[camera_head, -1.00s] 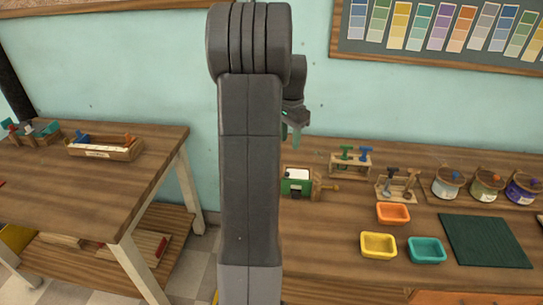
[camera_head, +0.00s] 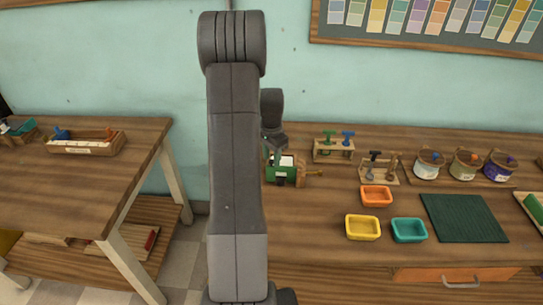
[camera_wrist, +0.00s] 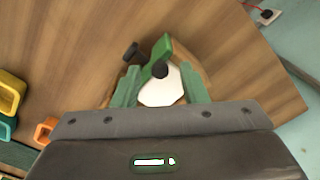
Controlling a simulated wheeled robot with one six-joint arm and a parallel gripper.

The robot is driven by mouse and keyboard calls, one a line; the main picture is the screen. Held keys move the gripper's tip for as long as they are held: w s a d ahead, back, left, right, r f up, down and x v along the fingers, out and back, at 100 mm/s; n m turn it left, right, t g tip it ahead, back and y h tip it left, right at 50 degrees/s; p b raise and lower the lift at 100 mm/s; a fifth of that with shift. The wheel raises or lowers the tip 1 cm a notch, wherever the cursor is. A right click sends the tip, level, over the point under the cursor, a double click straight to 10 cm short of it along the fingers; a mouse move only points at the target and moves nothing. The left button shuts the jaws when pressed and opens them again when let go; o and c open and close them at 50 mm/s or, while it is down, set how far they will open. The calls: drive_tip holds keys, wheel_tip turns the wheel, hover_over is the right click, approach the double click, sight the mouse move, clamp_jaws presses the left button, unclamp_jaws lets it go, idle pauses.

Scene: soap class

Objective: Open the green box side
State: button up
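The green box (camera_head: 283,172) stands on the wooden table near the wall, just right of my arm. It has a white top and a wooden part with a brass-coloured peg on its right. In the wrist view its white top (camera_wrist: 162,88) lies below the gripper, with a green side panel (camera_wrist: 164,46) and dark knobs beyond it. My gripper (camera_wrist: 160,70) is open, its two green fingers apart on either side of the white top. In the head view the gripper (camera_head: 276,152) is low over the box. Whether the fingers touch the box I cannot tell.
Orange (camera_head: 376,196), yellow (camera_head: 363,227) and teal (camera_head: 409,230) trays lie to the right, beside a dark green mat (camera_head: 463,218). A wooden tool rack (camera_head: 334,150) and several pots stand behind. Another table (camera_head: 70,192) is at left.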

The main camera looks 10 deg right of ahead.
drive_tip(key=shift+f, duration=0.2)
drive_tip(key=shift+c, duration=0.5)
clamp_jaws()
